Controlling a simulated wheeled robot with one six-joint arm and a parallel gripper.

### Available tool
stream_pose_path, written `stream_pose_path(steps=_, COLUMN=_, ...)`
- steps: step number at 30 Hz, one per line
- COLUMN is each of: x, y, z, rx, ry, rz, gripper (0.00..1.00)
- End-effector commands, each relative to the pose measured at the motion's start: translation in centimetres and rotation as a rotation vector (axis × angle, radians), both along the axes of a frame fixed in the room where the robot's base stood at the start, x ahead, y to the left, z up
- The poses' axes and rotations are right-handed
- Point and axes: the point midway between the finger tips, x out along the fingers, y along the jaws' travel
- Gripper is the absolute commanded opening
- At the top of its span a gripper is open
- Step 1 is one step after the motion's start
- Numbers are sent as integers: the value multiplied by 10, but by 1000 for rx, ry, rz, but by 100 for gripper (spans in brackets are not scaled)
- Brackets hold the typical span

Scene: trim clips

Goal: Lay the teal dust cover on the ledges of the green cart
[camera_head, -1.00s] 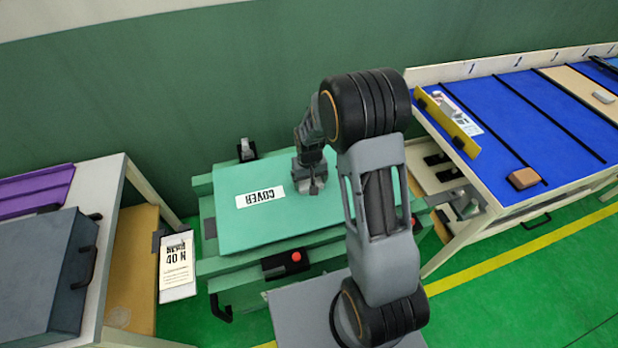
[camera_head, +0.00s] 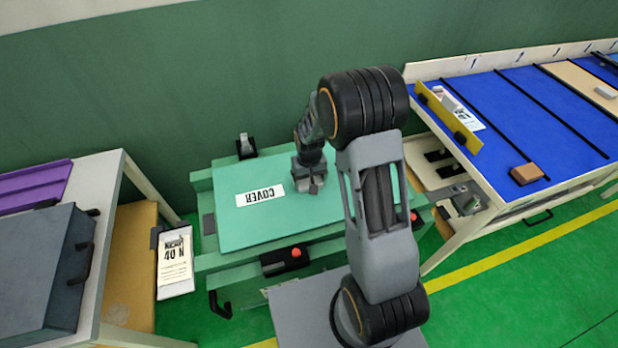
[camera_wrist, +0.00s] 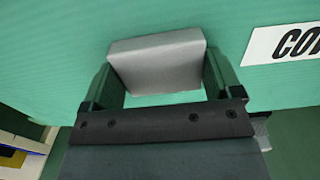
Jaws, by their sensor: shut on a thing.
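The teal dust cover (camera_head: 240,220) is a flat panel with a white COVER label. In the head view it lies over the top of the green cart (camera_head: 203,263), roughly level. My gripper (camera_head: 312,184) is above its right half. In the wrist view my gripper (camera_wrist: 160,85) is shut on a grey block-shaped grip on the cover (camera_wrist: 60,60). My arm hides the cover's right end, and I cannot tell whether the cover touches the ledges all round.
A black clamp-like fitting (camera_head: 246,146) stands at the cart's back edge. A dark box with a red button (camera_head: 284,260) is on its front. A bench with a grey case (camera_head: 40,270) is at left. A blue-topped bench (camera_head: 520,120) is at right.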

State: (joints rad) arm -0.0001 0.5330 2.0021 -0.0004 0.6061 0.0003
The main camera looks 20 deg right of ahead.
Motion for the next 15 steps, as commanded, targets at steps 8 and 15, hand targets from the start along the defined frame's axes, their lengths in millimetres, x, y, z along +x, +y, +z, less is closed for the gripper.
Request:
stream_pose_path(steps=8, x=0, y=0, z=-6, rx=0, ry=-1, rz=0, gripper=50)
stream_pose_path(steps=15, x=0, y=0, z=-6, rx=0, ry=-1, rz=0, gripper=100)
